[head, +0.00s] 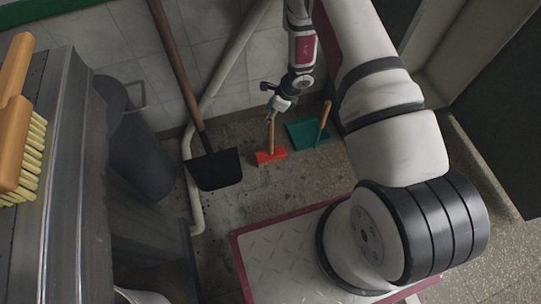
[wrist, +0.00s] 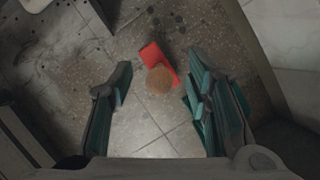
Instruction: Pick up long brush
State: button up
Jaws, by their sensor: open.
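A brush with a red head (head: 270,156) and an upright wooden handle (head: 272,135) stands on the floor near the back wall. In the wrist view its red head (wrist: 150,54) lies below the round end of the handle (wrist: 160,79), seen from above. My gripper (head: 271,118) is over the brush, pointing down at the handle. In the wrist view my gripper (wrist: 161,75) is open, with the handle end seen between its two fingers and clear space on both sides. I cannot tell how far the handle reaches between the fingers.
A green dustpan (head: 302,134) with a wooden handle is just right of the brush. A long-handled black shovel (head: 216,170) leans left of it, near a pale pipe (head: 195,190). An orange brush with yellow bristles (head: 22,165) lies on the metal ledge (head: 62,225) at left.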

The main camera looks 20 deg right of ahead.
jog(key=b+x, duration=0.2)
jog(key=x, duration=0.3)
jog(key=shift+s+d+f, duration=0.1)
jog(key=shift+d+f, duration=0.05)
jog(key=shift+f, duration=0.1)
jog(key=shift+r, duration=0.1)
grip_shut()
